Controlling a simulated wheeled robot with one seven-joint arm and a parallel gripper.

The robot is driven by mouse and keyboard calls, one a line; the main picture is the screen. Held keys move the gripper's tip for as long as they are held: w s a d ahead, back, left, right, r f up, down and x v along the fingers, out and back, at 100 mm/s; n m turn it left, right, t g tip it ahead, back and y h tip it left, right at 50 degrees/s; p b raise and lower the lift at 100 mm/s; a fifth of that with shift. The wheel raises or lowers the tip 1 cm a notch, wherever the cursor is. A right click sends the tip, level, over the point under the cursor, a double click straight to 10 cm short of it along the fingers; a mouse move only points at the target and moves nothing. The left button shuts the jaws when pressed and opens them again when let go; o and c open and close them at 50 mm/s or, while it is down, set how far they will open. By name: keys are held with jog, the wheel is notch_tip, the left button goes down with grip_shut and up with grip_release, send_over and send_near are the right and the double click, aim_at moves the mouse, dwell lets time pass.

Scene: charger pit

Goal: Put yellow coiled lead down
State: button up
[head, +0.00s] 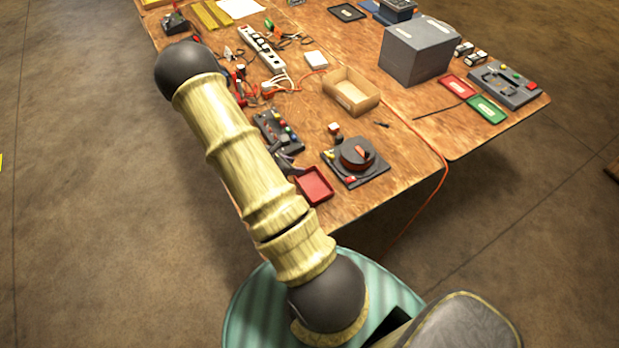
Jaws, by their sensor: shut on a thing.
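I cannot make out the yellow coiled lead in the head view. My gripper is not clearly seen either; my pale yellow arm crosses the left part of the worktable and hides what lies behind it. A dark grey shape (287,163) shows at the arm's right edge, beside a red tray (314,186); I cannot tell what it is. The brown wooden worktable (400,160) carries many things.
An open cardboard box (351,94) and a grey box (418,52) stand on the table. A round dial device (357,156) sits near the front edge. A white power strip (262,48) lies among cables. An orange cable (440,185) hangs off the edge. Bare wood shows right of the dial.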

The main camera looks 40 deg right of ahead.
jog(key=w+a+n+t+y, duration=0.1)
jog(key=w+a+n+t, duration=0.1)
jog(key=a, duration=1)
jog(key=w+a+n+t+y, duration=0.1)
jog(key=w+a+n+t, duration=0.2)
jog(key=a+n, duration=0.4)
jog(key=a+t, duration=0.1)
jog(key=a, duration=0.5)
jog(key=shift+a+r+t, duration=0.15)
jog(key=shift+r+t, duration=0.1)
jog(key=shift+t, duration=0.15)
